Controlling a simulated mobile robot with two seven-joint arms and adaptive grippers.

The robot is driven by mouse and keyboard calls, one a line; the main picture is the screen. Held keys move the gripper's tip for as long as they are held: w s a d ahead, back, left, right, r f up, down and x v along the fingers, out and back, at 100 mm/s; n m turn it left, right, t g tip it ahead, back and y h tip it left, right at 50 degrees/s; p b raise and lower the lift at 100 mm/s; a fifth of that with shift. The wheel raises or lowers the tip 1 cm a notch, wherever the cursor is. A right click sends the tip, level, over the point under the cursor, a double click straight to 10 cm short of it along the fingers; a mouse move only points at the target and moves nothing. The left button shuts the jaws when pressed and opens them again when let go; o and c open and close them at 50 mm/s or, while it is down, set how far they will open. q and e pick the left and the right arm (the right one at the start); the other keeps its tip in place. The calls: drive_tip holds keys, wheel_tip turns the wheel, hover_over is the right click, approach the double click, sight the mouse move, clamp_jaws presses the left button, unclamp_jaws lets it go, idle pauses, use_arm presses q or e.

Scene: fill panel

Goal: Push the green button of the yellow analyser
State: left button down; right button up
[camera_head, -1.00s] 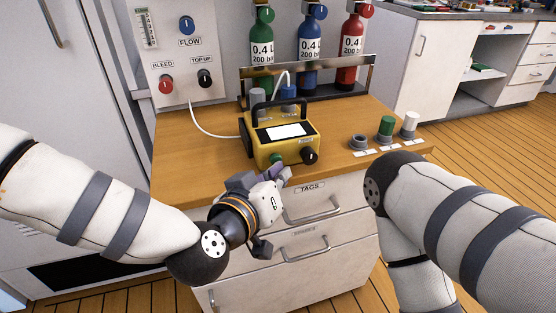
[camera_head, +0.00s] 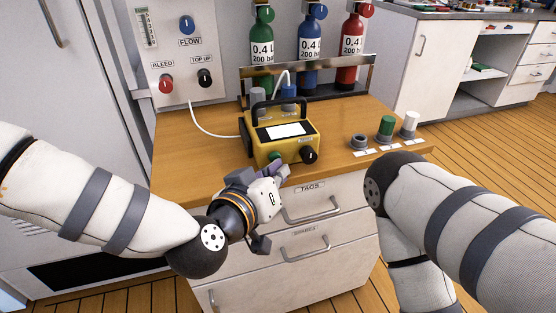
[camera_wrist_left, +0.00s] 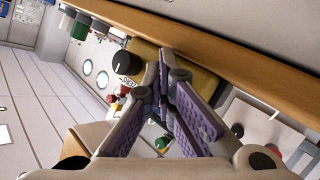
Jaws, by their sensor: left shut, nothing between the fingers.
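The yellow analyser (camera_head: 286,138) stands on the wooden worktop near its front edge, with a black handle on top and a white screen. Its green button (camera_head: 276,156) is low on the front face, left of a black knob (camera_head: 309,155). My left gripper (camera_head: 282,169) is shut and empty, just in front of and below the green button; I cannot tell whether it touches. In the left wrist view, the shut purple fingers (camera_wrist_left: 167,75) overlap the yellow analyser (camera_wrist_left: 203,80), the black knob (camera_wrist_left: 125,62) shows beside them, and the button is hidden. My right gripper is out of view.
Three caps or posts (camera_head: 386,126) stand on the worktop right of the analyser. Gas bottles (camera_head: 309,45) are racked behind it. A panel with knobs (camera_head: 180,50) is at the back left, with a white hose. Drawers with handles (camera_head: 312,208) lie below the worktop edge.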

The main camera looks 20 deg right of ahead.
use_arm(q)
drive_tip(key=shift+w+r, duration=0.1)
drive_tip(key=shift+s+p, duration=0.4)
drive_tip(key=shift+s, duration=0.4)
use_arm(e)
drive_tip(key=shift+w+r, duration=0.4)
use_arm(q)
drive_tip(key=s+p, duration=0.2)
drive_tip(key=s, duration=0.4)
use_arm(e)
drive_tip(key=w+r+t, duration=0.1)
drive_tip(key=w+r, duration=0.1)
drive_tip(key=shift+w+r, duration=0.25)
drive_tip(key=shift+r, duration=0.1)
use_arm(q)
drive_tip(key=shift+d, duration=0.1)
